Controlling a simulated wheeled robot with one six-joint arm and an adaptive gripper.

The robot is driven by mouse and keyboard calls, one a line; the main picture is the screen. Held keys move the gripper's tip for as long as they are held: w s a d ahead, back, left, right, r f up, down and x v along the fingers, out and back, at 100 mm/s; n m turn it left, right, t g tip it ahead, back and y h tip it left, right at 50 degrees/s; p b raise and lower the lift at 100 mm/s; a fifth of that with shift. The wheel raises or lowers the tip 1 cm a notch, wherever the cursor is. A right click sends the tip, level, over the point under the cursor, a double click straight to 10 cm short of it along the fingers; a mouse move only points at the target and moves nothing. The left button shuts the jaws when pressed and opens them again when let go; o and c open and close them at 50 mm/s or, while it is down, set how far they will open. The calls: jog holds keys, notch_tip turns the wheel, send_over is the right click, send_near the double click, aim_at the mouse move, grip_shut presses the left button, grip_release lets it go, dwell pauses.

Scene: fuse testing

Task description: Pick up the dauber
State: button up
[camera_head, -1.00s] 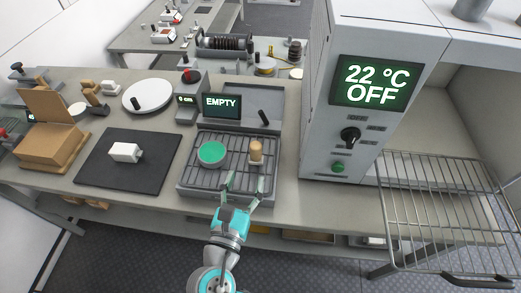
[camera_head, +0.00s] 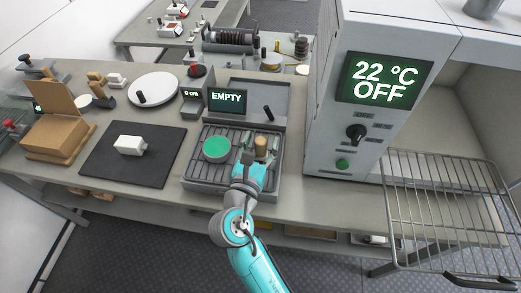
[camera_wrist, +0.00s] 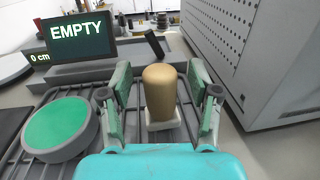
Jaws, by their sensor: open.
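The dauber (camera_head: 261,142), with a rounded tan top on a pale square base, stands upright on the right part of the slatted rack tray (camera_head: 200,183). In the wrist view the dauber (camera_wrist: 160,88) is centred between my fingers, with a gap visible on each side. My gripper (camera_head: 258,153) is open and empty, its fingers on either side of the dauber; it also fills the lower wrist view (camera_wrist: 160,100). A round green pad (camera_head: 216,149) in a grey dish sits to the left on the same rack.
A display reading EMPTY (camera_head: 228,101) stands behind the rack. The tall oven cabinet (camera_head: 335,130) rises close on the right, its wire shelf (camera_head: 440,210) further right. A black mat (camera_head: 110,165) with a white block (camera_head: 129,146) lies left. A small black-handled item (camera_head: 268,113) stands behind the dauber.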

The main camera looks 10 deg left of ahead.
aim_at(261, 140)
grip_shut()
jog(key=shift+r, duration=0.1)
notch_tip(261, 140, up, 10)
jog(key=shift+f, duration=0.1)
dwell(0.6)
